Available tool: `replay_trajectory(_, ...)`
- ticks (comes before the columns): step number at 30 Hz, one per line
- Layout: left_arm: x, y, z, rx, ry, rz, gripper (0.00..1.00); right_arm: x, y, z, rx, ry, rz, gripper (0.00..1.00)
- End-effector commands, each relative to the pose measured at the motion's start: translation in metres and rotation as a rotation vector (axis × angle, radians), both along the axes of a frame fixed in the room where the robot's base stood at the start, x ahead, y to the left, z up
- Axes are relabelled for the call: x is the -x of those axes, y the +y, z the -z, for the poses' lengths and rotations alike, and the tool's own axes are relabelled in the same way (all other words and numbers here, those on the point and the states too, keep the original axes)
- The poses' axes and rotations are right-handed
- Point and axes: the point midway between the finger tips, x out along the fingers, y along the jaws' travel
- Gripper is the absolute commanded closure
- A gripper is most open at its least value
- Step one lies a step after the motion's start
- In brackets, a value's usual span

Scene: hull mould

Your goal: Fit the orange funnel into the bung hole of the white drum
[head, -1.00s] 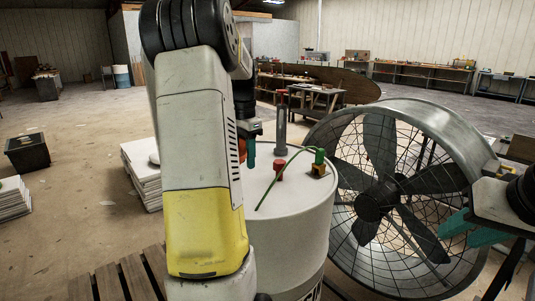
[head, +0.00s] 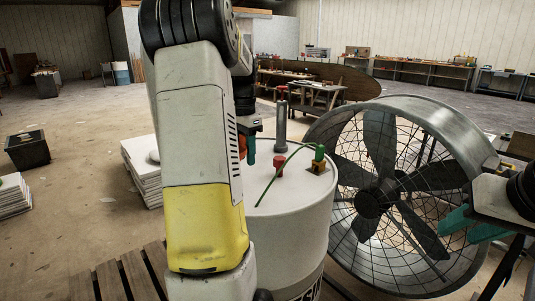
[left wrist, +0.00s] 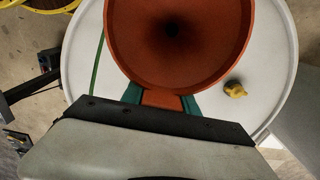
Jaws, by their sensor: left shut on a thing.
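The white drum (head: 290,230) stands in the middle of the head view, behind my left arm. My left gripper (left wrist: 161,98) is shut on a tab of the orange funnel (left wrist: 120,65), whose wide mouth faces the left wrist camera above the drum top. In the head view only a sliver of the funnel (head: 242,146) shows beside a teal finger. The bung hole is hidden, and I cannot tell whether the funnel's spout touches the drum. My right gripper (head: 472,226) is open and empty, in front of the large fan.
A red cap (head: 279,164), a green-topped fitting (head: 319,159) with a green line and a grey upright tube (head: 281,127) are on or by the drum top. A large fan (head: 385,190) stands close on the right. A pallet (head: 125,277) lies front left.

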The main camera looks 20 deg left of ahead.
Motion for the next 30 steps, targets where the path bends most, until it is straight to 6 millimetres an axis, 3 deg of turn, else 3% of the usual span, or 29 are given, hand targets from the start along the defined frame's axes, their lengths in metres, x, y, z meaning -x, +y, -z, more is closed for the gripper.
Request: replay_trajectory(30,0.000,0.000,0.017,0.000,0.001,0.000,1.00,0.000,0.000,0.000,0.000,0.000,0.000,0.64)
